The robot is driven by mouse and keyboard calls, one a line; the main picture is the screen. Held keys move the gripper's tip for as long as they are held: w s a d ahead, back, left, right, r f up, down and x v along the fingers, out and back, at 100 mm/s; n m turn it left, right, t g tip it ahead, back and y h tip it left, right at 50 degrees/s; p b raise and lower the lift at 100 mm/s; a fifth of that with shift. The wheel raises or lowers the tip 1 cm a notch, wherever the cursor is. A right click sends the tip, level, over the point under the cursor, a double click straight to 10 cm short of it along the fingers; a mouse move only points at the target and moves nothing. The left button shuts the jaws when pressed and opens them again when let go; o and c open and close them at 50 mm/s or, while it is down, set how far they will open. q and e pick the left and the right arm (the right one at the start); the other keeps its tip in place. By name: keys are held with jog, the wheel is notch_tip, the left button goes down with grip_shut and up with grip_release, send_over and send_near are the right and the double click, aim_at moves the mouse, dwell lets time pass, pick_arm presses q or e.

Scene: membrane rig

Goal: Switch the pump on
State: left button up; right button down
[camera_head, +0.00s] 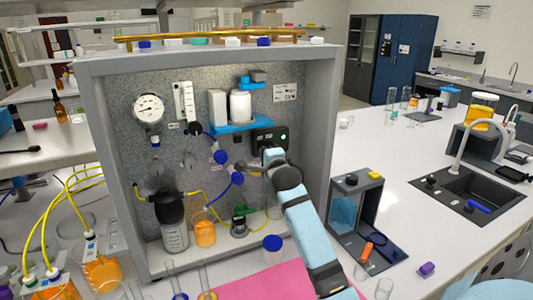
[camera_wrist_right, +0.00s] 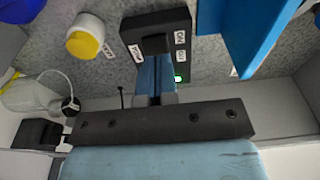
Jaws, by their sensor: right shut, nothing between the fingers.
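The pump's black switch box (camera_head: 264,137) is on the grey back panel of the rig, right of the middle. A small green light glows on its right side. In the wrist view the box (camera_wrist_right: 181,22) carries white labels, one reading ON, and the green light (camera_wrist_right: 178,79) shows at its lower edge. My right gripper (camera_wrist_right: 155,48) is shut and empty, its fingertips at the face of the box. They cover the switch lever, so its position and any contact cannot be told. In the head view my right gripper (camera_head: 272,156) is just below the box. My left gripper is not in view.
A blue shelf (camera_head: 238,126) with white canisters is just above and left of the box. Blue valves (camera_head: 221,157) and yellow tubing are at its left. Flasks stand on the rig floor. The rig's right side wall (camera_head: 318,120) is close to my arm.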

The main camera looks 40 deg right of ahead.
pick_arm(q)
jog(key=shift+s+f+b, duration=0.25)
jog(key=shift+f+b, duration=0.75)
jog(key=shift+b, duration=0.1)
pick_arm(e)
jog(key=v, duration=1)
jog(key=shift+s+f, duration=0.2)
jog(key=shift+a, duration=0.1)
